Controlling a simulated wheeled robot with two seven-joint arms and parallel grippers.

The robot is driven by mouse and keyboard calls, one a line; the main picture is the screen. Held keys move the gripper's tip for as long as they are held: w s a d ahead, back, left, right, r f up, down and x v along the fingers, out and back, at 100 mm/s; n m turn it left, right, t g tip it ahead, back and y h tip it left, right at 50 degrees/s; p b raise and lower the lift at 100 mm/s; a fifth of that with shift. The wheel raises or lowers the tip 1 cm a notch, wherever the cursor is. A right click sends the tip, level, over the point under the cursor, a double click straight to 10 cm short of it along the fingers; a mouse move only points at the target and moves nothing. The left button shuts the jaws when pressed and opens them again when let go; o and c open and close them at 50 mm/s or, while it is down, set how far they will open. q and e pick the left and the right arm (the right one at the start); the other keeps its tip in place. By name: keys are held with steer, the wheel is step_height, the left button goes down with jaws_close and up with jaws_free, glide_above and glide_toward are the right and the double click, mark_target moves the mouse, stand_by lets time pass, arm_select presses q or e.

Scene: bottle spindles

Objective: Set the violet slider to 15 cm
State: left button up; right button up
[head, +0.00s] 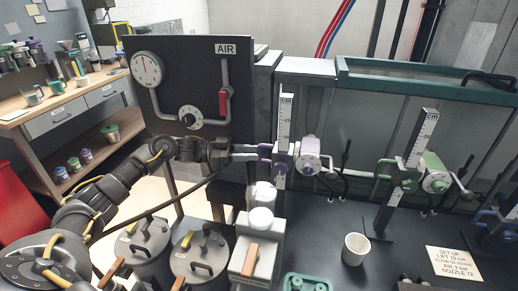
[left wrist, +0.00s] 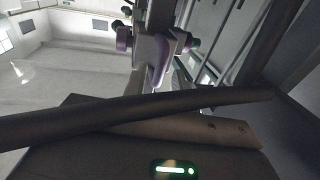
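The violet slider (head: 281,158) sits on an upright white scale post (head: 286,118) marked "CM", low on the part of the scale that shows. A violet-grey clamp knob (head: 309,155) is on its right side. The scale marks are too small to read. My left gripper (head: 258,153) comes in from the left, level with the slider. Its fingertips reach the slider's left side; whether they touch or grip it is unclear. In the left wrist view, violet parts (left wrist: 158,62) of the slider show beyond a dark bar that hides much. My right gripper is not in view.
A green slider (head: 405,175) on its own post stands to the right, with a blue one (head: 490,220) at the right edge. A black AIR panel (head: 185,90) stands behind my left arm. A white cup (head: 355,249) and setup card (head: 453,263) are on the dark bench.

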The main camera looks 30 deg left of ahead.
mark_target(259, 153)
arm_select(q)
steer(key=shift+p+x, duration=0.35)
steer(key=shift+x, duration=1.25)
jaws_close()
